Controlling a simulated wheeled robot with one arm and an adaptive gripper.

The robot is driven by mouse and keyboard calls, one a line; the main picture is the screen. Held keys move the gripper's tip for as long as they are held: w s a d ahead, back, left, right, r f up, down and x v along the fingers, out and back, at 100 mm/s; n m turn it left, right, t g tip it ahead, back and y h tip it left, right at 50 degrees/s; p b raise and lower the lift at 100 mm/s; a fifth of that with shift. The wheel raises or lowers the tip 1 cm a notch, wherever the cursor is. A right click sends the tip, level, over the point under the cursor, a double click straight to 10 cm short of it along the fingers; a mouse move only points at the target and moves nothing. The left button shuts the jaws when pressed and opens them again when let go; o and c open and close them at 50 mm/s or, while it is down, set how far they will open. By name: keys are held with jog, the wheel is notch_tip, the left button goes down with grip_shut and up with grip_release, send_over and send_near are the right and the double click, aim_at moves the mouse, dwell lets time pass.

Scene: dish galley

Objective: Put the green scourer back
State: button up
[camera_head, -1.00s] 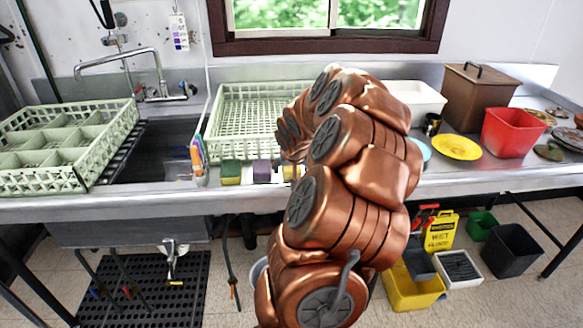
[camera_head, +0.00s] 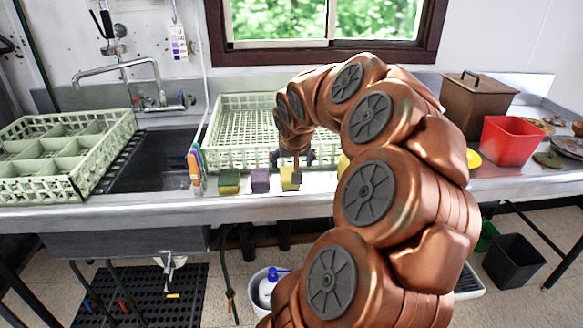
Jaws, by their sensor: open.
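The green scourer (camera_head: 228,181) looks like a small block with a dark green top and a yellowish lower part. It sits on the steel counter near the front edge, at the left end of a row of three blocks. A purple block (camera_head: 260,180) and a yellow block (camera_head: 290,178) stand to its right. My gripper (camera_head: 293,160) is open, pointing down near the yellow block, to the right of the green scourer. Its fingers are small and dark, and I cannot tell whether they touch the yellow block.
A pale green rack (camera_head: 228,135) stands behind the blocks. Coloured markers (camera_head: 195,163) stand left of the green scourer, beside the sink (camera_head: 150,165). A divided crate (camera_head: 65,150) is at far left. A red bin (camera_head: 510,140) and a brown box (camera_head: 476,97) stand at right.

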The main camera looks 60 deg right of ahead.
jog(key=shift+s+a+r, duration=0.1)
jog(key=shift+a+r, duration=0.15)
jog(key=shift+r, duration=0.15)
jog(key=w+a+f+n+g+y, duration=0.1)
jog(key=a+f+n+y, duration=0.15)
jog(key=a, duration=1.05)
jog(key=a+f+n+g+y, duration=0.1)
jog(key=a+n, duration=0.2)
jog(key=a, duration=0.9)
jog(key=s+a+f+n+g+y, duration=0.1)
jog(key=s+a+f+n+g, duration=0.1)
jog(key=s+a, duration=0.6)
jog(key=s+a+f+n+g, duration=0.1)
jog(key=s+a+f+n, duration=0.1)
jog(key=s+a, duration=0.6)
jog(key=shift+a+f+n+g+y, duration=0.15)
jog(key=shift+a+n+g+y, duration=0.25)
jog(key=shift+a, duration=0.65)
notch_tip(320, 180, up, 6)
jog(key=p, duration=0.6)
